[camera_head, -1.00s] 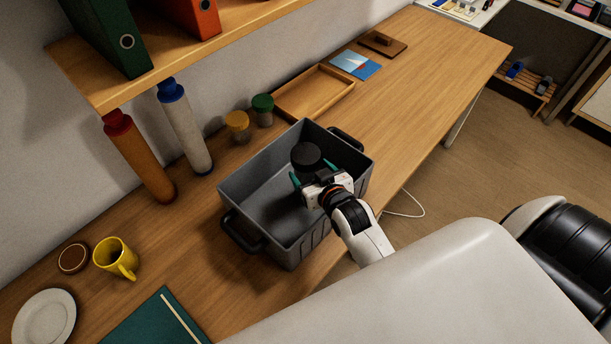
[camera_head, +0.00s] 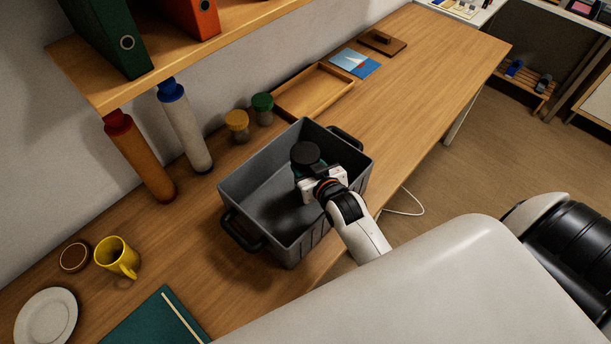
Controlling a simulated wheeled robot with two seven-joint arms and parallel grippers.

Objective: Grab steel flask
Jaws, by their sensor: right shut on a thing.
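The steel flask (camera_head: 306,154) stands in the grey crate (camera_head: 240,185), near its far right end. Its round black lid shows from above; most of its body is hidden by my gripper and in shadow. My right gripper (camera_head: 307,170) reaches into the crate over its near wall and is shut on the flask, just below the lid. The fingers are mostly hidden. My left gripper is not in view.
The crate has black handles at both ends. Behind it stand a yellow-lidded jar (camera_head: 237,125), a green-lidded jar (camera_head: 262,109) and a wooden tray (camera_head: 313,92). A yellow mug (camera_head: 117,257) and a plate (camera_head: 46,318) are at left. A shelf with binders overhangs the table.

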